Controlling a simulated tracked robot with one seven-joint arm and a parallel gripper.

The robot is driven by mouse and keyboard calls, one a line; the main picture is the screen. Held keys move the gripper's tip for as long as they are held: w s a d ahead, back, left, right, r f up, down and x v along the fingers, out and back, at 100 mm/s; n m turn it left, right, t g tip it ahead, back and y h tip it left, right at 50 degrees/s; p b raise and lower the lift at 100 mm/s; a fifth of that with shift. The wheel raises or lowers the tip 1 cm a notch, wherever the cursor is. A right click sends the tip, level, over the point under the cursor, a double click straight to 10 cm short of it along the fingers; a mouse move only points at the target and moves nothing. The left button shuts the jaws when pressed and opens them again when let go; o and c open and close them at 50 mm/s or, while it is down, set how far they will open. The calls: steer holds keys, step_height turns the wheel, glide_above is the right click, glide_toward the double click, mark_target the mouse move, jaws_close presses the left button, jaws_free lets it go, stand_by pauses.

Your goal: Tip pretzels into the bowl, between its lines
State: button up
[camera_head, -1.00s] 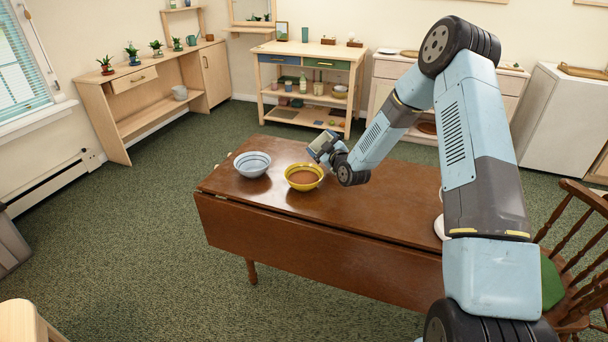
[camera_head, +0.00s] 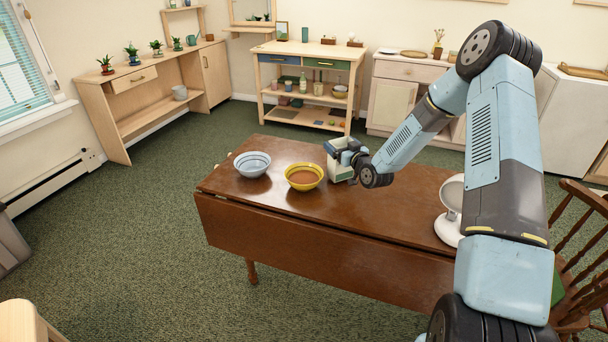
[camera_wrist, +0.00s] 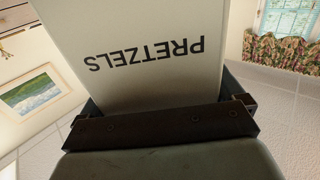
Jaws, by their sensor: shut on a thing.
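The pretzels box (camera_wrist: 150,50), pale with "PRETZELS" printed upside down, fills the middle of the wrist view. It also shows in the head view (camera_head: 339,171), roughly upright. My gripper (camera_head: 347,151) is shut on it, just right of the yellow bowl (camera_head: 304,187). Whether the box touches the table is unclear. The yellow bowl shows brown inside; I cannot make out whether this is pretzels or the bowl's inner surface. A pale blue bowl (camera_head: 252,173) with darker lines around its inside stands to its left, apart from it. The box's opening is not clear.
Both bowls stand on the left part of a brown wooden table (camera_head: 320,218). A white round-headed stand (camera_head: 449,222) is at the table's right, near my arm. A chair (camera_head: 580,235) is at the right. The table between box and stand is clear.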

steer(key=shift+r, duration=2.5)
